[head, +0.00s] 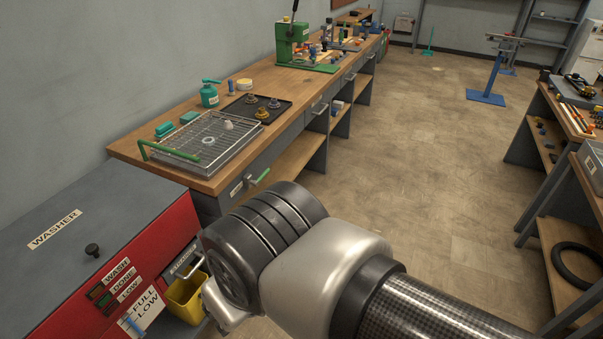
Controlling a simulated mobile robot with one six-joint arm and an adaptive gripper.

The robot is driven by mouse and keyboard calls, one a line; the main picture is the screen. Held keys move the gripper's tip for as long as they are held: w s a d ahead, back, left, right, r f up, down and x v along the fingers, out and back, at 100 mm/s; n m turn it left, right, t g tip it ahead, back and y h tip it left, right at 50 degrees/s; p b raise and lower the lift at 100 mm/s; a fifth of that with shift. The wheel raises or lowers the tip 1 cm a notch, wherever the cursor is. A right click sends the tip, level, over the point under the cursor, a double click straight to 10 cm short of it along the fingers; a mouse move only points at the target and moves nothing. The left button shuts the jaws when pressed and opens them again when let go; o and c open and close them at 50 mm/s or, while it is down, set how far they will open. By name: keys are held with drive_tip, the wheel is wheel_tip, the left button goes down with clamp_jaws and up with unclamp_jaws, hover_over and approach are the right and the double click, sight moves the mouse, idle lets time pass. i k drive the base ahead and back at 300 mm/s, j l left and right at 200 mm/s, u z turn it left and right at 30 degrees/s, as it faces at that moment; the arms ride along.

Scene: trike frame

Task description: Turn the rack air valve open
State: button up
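No part is clearly readable as the rack air valve. A small green-tipped lever or handle (259,179) sits on the bench front in the head view, beside a small white label, below the wire rack; I cannot tell whether it is the valve. The wire rack (212,135) lies in a tray on the near end of the wooden bench, with a green bar on its left side and small pale parts on it. My arm (320,265) reaches in from the lower right, and its wrist is right of the washer. My gripper's fingers do not show.
The grey and red washer (75,240) stands at lower left, with a yellow bin (186,297) at its right side, close to my wrist. A dark tray (256,110) and a teal bottle (209,94) stand on the bench. The floor (425,150) between the benches is mostly clear.

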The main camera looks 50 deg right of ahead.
sight(255, 183)
drive_tip(key=i+l+z, duration=0.1)
drive_tip(key=z, duration=1.55)
drive_tip(key=i+j+z, duration=0.3)
drive_tip(key=i+j, duration=0.25)
drive_tip(key=i, duration=0.15)
drive_tip(key=i+j+z, duration=0.3)
drive_tip(key=i+j, duration=0.3)
drive_tip(key=j, duration=0.1)
